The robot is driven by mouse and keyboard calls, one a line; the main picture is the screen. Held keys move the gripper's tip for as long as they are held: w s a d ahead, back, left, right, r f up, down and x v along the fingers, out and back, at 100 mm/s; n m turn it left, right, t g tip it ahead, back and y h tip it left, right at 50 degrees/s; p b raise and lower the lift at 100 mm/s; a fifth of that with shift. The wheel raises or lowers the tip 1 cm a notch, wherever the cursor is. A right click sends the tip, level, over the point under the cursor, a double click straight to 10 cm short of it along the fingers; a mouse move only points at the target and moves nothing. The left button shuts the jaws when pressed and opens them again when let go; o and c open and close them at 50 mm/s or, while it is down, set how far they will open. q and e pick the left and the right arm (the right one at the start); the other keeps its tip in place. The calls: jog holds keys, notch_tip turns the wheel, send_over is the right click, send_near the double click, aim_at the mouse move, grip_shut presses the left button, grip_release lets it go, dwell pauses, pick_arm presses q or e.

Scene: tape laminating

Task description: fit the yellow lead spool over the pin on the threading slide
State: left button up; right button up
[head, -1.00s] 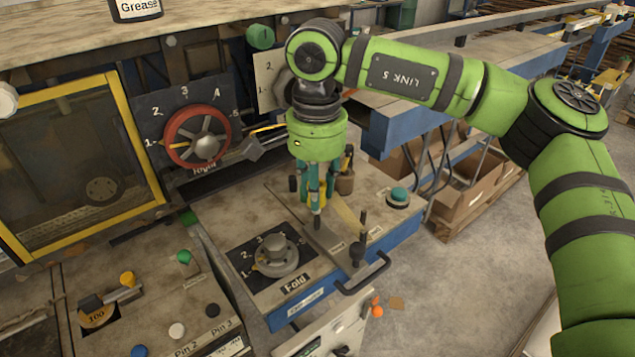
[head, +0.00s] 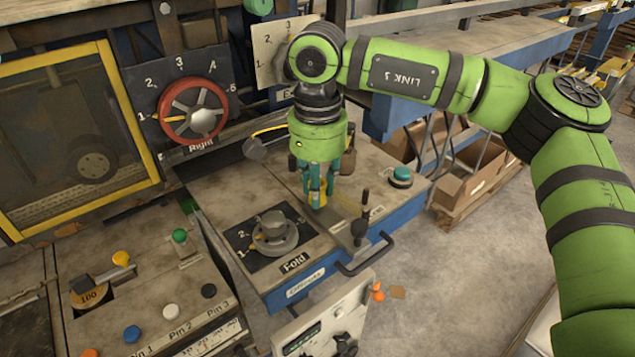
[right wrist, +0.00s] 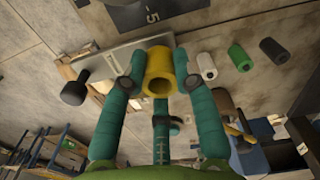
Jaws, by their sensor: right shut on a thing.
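The yellow lead spool (right wrist: 158,70) is a short hollow cylinder, held between the fingertips of my right gripper (head: 318,194). In the right wrist view its open bore faces the camera. The threading slide (head: 346,236) is a flat metal plate on the console top, with a dark upright handle (head: 365,200) beside it. In the right wrist view the grey plate (right wrist: 115,62) lies behind and left of the spool. The gripper hangs over the slide's area; I cannot tell the height gap. I cannot make out the pin clearly. My left gripper is not in view.
White (right wrist: 206,66), green (right wrist: 239,57) and black (right wrist: 273,50) spools lie on the surface at right in the wrist view. The Fold dial (head: 274,232) is left of the gripper. A teal button (head: 401,175) and front bar handle (head: 366,258) are to the right.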

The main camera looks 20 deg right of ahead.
jog(key=shift+f, duration=0.1)
jog(key=o, duration=0.9)
notch_tip(320, 180, up, 12)
